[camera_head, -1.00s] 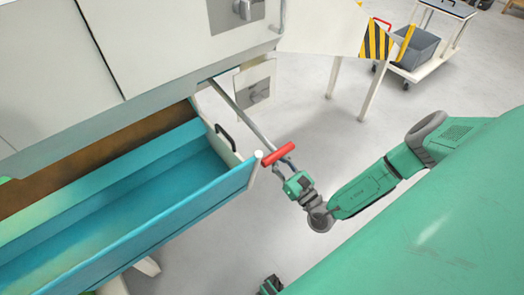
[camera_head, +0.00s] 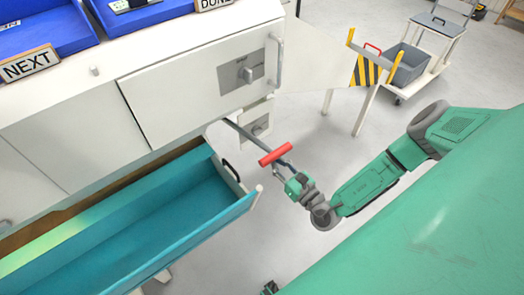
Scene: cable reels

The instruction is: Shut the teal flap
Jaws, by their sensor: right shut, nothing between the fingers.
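The teal flap (camera_head: 150,225) hangs open below the front of the white cabinet, at the left. Its inside faces up, and a pale edge with a white end post closes its right end. A red handle bar (camera_head: 275,154) stands above and beyond that end, at the tip of a grey lever (camera_head: 243,133) that runs back under the cabinet. My right gripper (camera_head: 281,168) is shut and empty, just below the red bar; I cannot tell whether it touches. My left gripper is not clearly seen.
The white cabinet (camera_head: 190,85) has a grey latch panel and a door handle. Blue trays (camera_head: 35,30) and signs reading NEXT and DONE stand on top. A trolley with a grey bin (camera_head: 408,66) and a striped yellow-black panel stand at the back right. Bare floor lies between.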

